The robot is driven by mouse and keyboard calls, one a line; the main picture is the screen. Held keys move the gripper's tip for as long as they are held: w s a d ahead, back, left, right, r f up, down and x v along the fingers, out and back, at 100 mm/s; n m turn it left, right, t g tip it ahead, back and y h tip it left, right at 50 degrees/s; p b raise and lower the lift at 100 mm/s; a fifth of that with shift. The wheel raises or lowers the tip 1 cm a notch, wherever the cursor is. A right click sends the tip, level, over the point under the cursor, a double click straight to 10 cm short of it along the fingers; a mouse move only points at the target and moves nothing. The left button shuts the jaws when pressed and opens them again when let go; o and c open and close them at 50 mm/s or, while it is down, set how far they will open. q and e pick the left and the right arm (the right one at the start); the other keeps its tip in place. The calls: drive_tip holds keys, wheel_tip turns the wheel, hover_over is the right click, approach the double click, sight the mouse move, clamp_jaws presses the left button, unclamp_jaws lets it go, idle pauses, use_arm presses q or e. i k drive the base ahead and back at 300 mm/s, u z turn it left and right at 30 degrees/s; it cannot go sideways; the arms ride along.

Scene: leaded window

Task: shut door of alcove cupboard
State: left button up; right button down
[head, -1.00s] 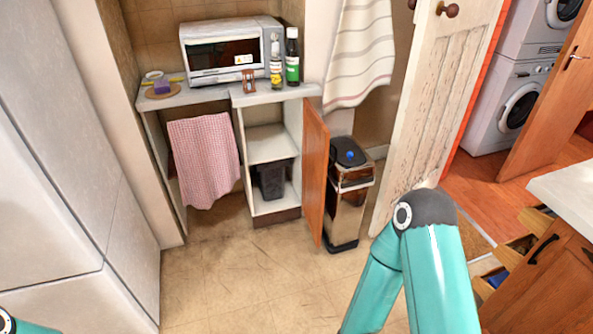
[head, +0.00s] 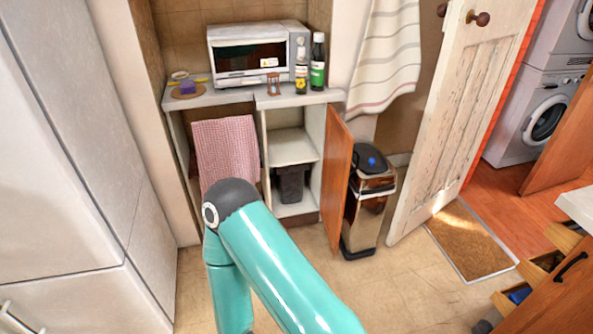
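The alcove cupboard (head: 293,147) stands under the worktop, with a white shelf and a dark bin (head: 291,182) inside. Its orange-brown wooden door (head: 336,182) stands wide open, hinged on the right side and swung out towards me. A teal link of one of my arms crosses the lower middle, its grey elbow in front of the lower part of the alcove, left of the door. It hides part of the floor and the bottom left of the cupboard. Neither gripper shows.
A metal pedal bin (head: 366,215) stands just right of the door. A pink checked cloth (head: 226,150) hangs left of the cupboard. A microwave (head: 250,55) and bottles (head: 317,62) stand on the worktop (head: 225,97). Floor in front of the door is clear. Open drawers (head: 545,260) jut in at right.

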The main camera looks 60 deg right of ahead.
sight(339, 141)
drive_tip(key=z, duration=0.55)
drive_tip(key=i, duration=0.1)
drive_tip(key=u, duration=0.85)
drive_tip(key=k, duration=0.75)
drive_tip(key=z, duration=0.25)
drive_tip(key=i, duration=0.15)
drive_tip(key=z, duration=1.7)
drive_tip(key=i, duration=0.85)
drive_tip(key=u, duration=0.2)
drive_tip(key=k, duration=0.7)
drive_tip(key=z, duration=0.05)
